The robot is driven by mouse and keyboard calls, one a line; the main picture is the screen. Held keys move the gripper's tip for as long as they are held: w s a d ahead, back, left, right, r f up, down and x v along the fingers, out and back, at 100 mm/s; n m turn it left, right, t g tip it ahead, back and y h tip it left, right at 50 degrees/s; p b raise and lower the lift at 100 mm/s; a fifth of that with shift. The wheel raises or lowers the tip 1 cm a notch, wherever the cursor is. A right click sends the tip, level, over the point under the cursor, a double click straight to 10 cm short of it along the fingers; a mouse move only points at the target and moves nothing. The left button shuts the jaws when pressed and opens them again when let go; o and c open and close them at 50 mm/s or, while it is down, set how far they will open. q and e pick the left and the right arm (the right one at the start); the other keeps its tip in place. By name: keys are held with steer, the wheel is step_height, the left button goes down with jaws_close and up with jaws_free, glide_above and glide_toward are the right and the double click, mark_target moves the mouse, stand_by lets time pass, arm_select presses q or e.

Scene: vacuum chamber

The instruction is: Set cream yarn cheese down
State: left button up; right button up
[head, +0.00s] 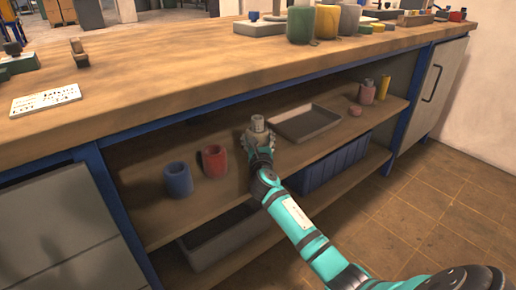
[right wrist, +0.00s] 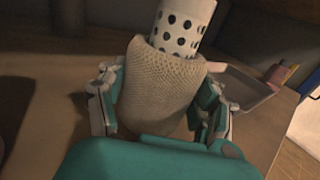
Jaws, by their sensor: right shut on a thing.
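The cream yarn cheese (right wrist: 163,80) is a knitted-looking cream winding on a white tube with dark holes; the tube's top end stands out of the yarn. In the head view the tube of the cream yarn cheese (head: 257,123) shows above my right gripper (head: 260,147), at the middle shelf (head: 225,200). My right gripper is shut on it, with one finger on each side of the yarn in the right wrist view (right wrist: 160,105). The cheese is roughly upright. Its underside is hidden, so I cannot tell whether it touches the shelf. My left gripper is out of view.
A blue cheese (head: 178,180) and a red one (head: 214,161) stand on the shelf to the left. A grey tray (head: 304,122) lies just right of my gripper. Small pink and yellow items (head: 383,88) stand farther right. The worktop (head: 160,85) overhangs the shelf.

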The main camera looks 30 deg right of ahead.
steer(key=shift+f, duration=0.55)
steer(key=shift+r, duration=0.15)
steer(key=o, duration=1.3)
steer(key=shift+f, duration=0.2)
